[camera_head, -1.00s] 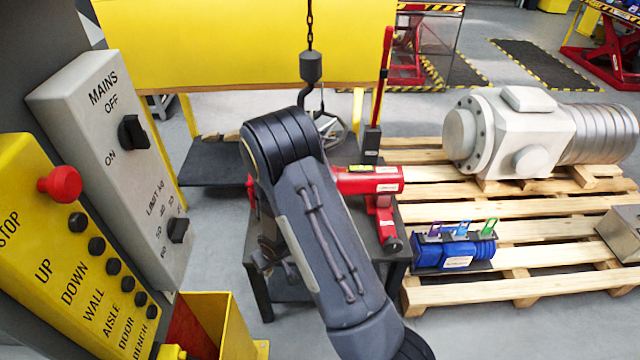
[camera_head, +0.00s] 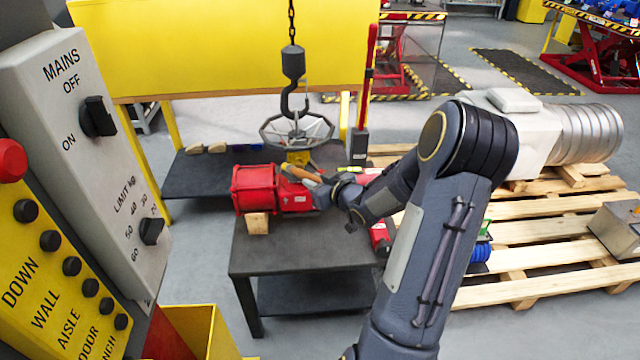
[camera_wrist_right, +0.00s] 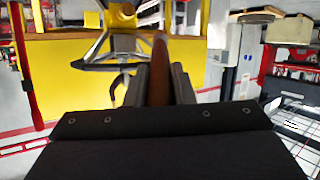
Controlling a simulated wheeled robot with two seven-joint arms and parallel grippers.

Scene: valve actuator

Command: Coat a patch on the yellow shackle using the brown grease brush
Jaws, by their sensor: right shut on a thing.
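The brown grease brush (camera_head: 303,174) is in my right gripper (camera_head: 332,186), its brown handle pointing left in the head view. In the right wrist view the brown handle (camera_wrist_right: 158,72) stands between the two dark fingers of the gripper (camera_wrist_right: 159,88), which are shut on it. A small yellow part (camera_head: 298,158), probably the shackle, sits under the handwheel just beyond the brush. A yellow piece (camera_wrist_right: 120,17) also shows at the top of the wrist view, left of the handle. I cannot tell whether brush and shackle touch. My left gripper is out of view.
A red actuator (camera_head: 258,188) lies on the dark table (camera_head: 300,250). The control panel (camera_head: 90,150) fills the left.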

